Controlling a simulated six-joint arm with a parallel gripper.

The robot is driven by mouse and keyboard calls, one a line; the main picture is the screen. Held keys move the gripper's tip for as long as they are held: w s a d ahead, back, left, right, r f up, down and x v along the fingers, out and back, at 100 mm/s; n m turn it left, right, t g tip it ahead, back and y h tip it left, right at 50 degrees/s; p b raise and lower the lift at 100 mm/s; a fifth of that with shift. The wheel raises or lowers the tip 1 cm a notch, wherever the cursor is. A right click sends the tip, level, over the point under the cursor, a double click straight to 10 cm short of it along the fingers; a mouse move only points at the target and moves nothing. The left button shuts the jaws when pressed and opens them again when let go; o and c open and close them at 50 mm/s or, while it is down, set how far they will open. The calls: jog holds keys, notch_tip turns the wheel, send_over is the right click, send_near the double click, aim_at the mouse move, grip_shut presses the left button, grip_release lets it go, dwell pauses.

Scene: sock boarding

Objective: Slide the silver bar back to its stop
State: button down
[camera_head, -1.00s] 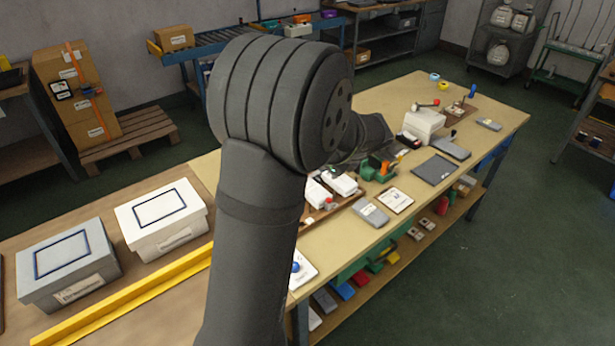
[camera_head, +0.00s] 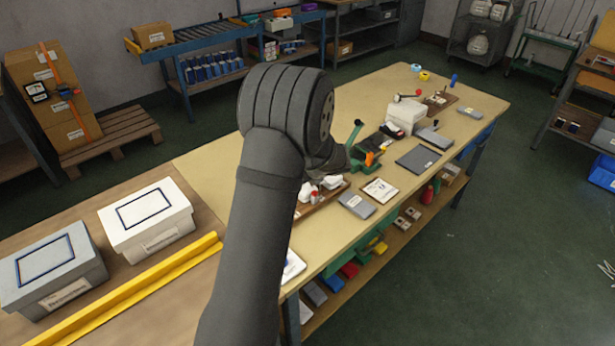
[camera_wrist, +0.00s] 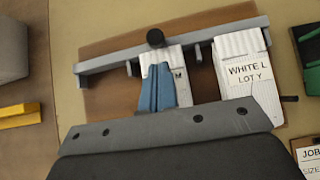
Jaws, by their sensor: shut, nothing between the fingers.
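The silver bar (camera_wrist: 205,38) lies slantwise across the brown board (camera_wrist: 110,97) in the wrist view, with a round black knob (camera_wrist: 155,38) on it. My gripper (camera_wrist: 160,72) has its blue fingers shut and empty. The fingertips are just below the bar and knob in the picture; I cannot tell whether they touch. A white piece (camera_wrist: 150,58) shows partly behind the fingers. A second white piece (camera_wrist: 237,55) with a label reading "WHITE L LOT Y" lies to the right, by the bar. In the head view my arm hides the gripper and most of the board (camera_head: 308,209).
A dark post (camera_wrist: 290,98) is at the board's right. A job card (camera_wrist: 308,156) and a green-edged item (camera_wrist: 308,40) lie further right. A yellow rail (camera_head: 140,285) runs at left.

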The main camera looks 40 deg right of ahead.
jog(key=shift+w, duration=0.85)
jog(key=w, duration=0.4)
jog(key=shift+w, duration=0.35)
jog(key=shift+r, duration=0.1)
jog(key=shift+s, duration=0.45)
jog(key=s, duration=0.3)
jog(key=shift+s, duration=0.35)
jog(key=v, duration=0.9)
jog(key=shift+s+r, duration=0.2)
jog(key=shift+s, duration=0.15)
jog(key=shift+w+f, duration=0.1)
